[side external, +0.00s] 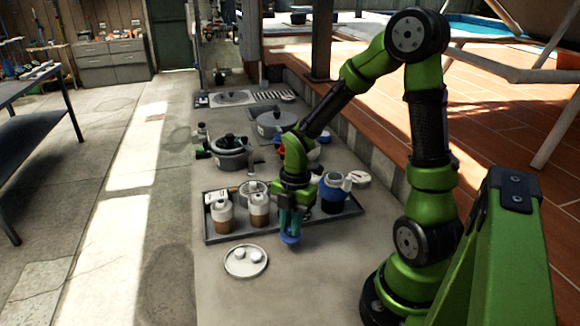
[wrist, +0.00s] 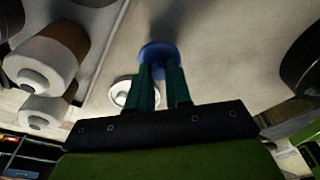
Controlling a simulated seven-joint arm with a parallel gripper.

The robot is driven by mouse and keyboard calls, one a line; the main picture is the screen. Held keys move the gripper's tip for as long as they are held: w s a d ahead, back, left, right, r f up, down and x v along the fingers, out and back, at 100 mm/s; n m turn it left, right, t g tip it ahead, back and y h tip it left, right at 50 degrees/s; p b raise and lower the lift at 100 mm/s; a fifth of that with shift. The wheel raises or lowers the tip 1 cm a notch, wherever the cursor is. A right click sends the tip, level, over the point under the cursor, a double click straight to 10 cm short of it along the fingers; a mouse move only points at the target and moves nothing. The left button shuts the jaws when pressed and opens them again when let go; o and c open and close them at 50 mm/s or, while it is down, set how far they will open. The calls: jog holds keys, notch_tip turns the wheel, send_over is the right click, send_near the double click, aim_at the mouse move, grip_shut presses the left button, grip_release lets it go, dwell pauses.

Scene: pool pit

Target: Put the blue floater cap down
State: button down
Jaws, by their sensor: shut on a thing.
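The blue floater cap (side external: 290,239) is between the fingertips of my gripper (side external: 291,225), which points down. In the side view it appears just past the tray's near edge, over the bare counter. In the wrist view the round blue cap (wrist: 158,52) shows at the tips of my gripper's two fingers (wrist: 161,72). The fingers hide part of it. A dark shadow lies on the counter near it in the wrist view. I cannot tell whether its underside touches the counter.
The grey tray (side external: 330,218) holds two white-and-brown jars (side external: 222,218) (side external: 260,210) and a blue jug (side external: 334,192). A white plate (side external: 246,271) with two small white pieces lies at the front left. A pot (side external: 231,158) stands behind. The counter's front is mostly clear.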

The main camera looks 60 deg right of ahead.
jog(key=shift+f, duration=1.3)
jog(key=shift+f, duration=0.2)
jog(key=c, duration=1)
grip_release()
jog(key=shift+c, duration=0.2)
jog(key=shift+r, duration=0.15)
notch_tip(320, 180, up, 11)
jog(key=d, duration=0.2)
jog(key=s+a+r+m+t, duration=0.2)
jog(key=a+r+m, duration=0.3)
jog(key=m, duration=0.6)
jog(key=s+a+r+m+t, duration=0.3)
jog(key=a+r+m+t, duration=0.2)
jog(key=m, duration=0.6)
jog(key=shift+a+r, duration=0.4)
jog(key=shift+r, duration=0.3)
